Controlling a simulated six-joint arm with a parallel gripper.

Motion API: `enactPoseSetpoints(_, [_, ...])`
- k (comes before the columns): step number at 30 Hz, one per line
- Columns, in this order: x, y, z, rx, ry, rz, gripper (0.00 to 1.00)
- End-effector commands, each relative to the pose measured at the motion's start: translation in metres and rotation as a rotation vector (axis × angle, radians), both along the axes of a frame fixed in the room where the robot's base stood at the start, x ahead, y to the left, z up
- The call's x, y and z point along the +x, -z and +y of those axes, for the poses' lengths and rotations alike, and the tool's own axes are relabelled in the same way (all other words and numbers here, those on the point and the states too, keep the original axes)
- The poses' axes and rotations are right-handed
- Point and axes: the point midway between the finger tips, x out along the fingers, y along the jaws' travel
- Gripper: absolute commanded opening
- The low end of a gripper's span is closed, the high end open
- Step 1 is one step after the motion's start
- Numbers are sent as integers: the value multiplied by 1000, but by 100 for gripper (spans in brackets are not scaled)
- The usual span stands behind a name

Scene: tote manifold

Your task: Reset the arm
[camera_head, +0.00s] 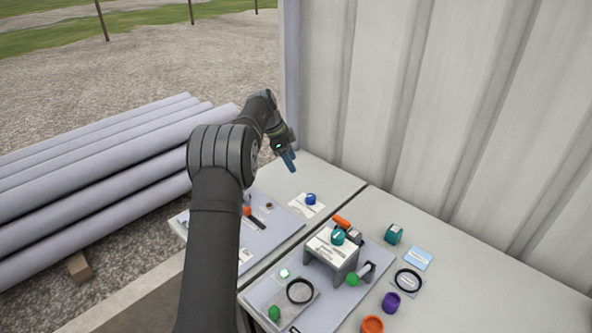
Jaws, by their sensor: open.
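My arm rises from the bottom of the head view and bends to the right at its top. My gripper (289,160) hangs at the arm's end, above the far end of the left table. It points downward, with its bluish fingers well clear of the table. It is open, and nothing shows between the fingers. The nearest object below it is a blue knob-like part (311,199) on a white card. My forearm hides part of the left grey board (273,231).
The right table (455,287) bears a grey board with a small stand (343,263), green knobs and a black ring. Beside it are a teal part (393,234), a purple ring (391,302) and an orange ring (372,325). A corrugated wall (440,100) stands close behind; pipes (90,180) lie left.

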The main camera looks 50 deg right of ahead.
Motion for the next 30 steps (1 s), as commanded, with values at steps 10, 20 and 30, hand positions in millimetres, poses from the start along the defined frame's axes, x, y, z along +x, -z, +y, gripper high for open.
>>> enactPoseSetpoints(10, [2,-7,2,0,-1,0,56])
enactPoseSetpoints(20, [-3,10,-3,2,1,2,56])
enactPoseSetpoints(30, [-22,71,-20,2,0,3,56])
